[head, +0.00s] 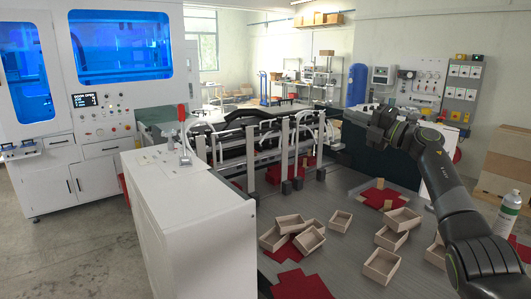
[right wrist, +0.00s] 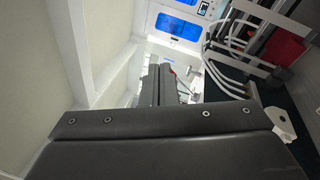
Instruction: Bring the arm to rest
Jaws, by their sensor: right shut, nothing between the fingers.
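My right arm comes in from the lower right in the head view and bends at a raised elbow. My right gripper (head: 377,137) is held up in the air above the back right part of the grey work surface (head: 335,200), apart from the boxes. It is shut and empty. In the right wrist view the dark fingers (right wrist: 158,85) lie together, with a large grey part of my gripper across the bottom. My left arm and gripper are not in view.
Several open boxes (head: 380,266) and red flat blanks (head: 300,285) lie on the surface. The forming machine (head: 262,145) stands behind them. A white cabinet (head: 185,220) is at left. A bottle (head: 508,213) stands at right, close to my arm. Cartons (head: 505,165) are stacked behind.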

